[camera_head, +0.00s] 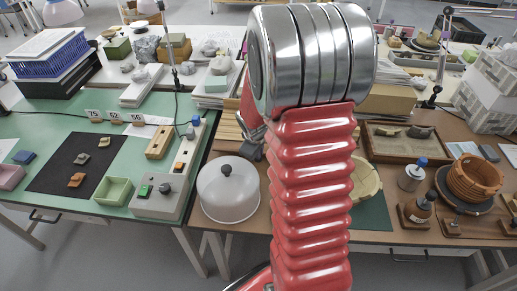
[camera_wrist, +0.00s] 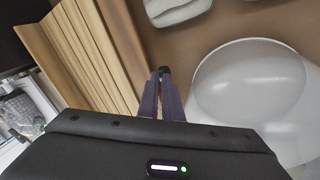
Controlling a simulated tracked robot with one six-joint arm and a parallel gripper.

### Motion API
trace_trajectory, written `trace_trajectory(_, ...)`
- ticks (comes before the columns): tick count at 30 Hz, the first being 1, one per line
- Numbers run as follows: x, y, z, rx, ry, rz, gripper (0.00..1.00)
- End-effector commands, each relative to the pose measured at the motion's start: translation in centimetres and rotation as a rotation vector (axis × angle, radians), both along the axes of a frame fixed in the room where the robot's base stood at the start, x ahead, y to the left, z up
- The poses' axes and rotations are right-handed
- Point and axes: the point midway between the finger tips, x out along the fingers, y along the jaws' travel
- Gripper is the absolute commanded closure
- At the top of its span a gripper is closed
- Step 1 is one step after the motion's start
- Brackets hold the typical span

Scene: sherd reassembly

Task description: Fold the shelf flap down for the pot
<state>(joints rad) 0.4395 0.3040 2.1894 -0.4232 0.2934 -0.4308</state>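The reddish-brown pot (camera_head: 474,178), with a broken-looking rim, stands on a dark round stand (camera_head: 446,182) at the right of the brown table. I cannot pick out the shelf flap for certain. Light wooden slats (camera_head: 229,131) lie partly behind my red arm, and similar slats fill the upper left of the wrist view (camera_wrist: 78,50). My gripper (camera_wrist: 163,75) shows in the wrist view with its dark fingers together and nothing seen between them. It is over brown surface, between the slats and a white dome (camera_wrist: 248,85). My arm hides much of the middle in the head view.
The white dome with a dark knob stands front centre in the head view (camera_head: 228,191). The green table's control box (camera_head: 160,200) is left.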

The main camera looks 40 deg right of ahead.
Motion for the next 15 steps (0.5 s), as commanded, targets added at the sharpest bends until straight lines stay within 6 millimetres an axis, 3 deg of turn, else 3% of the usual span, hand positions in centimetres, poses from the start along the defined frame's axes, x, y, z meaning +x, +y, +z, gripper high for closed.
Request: trace_trajectory(15,0.13,-0.10,0.13,-0.002,-0.004,0.001,0.58)
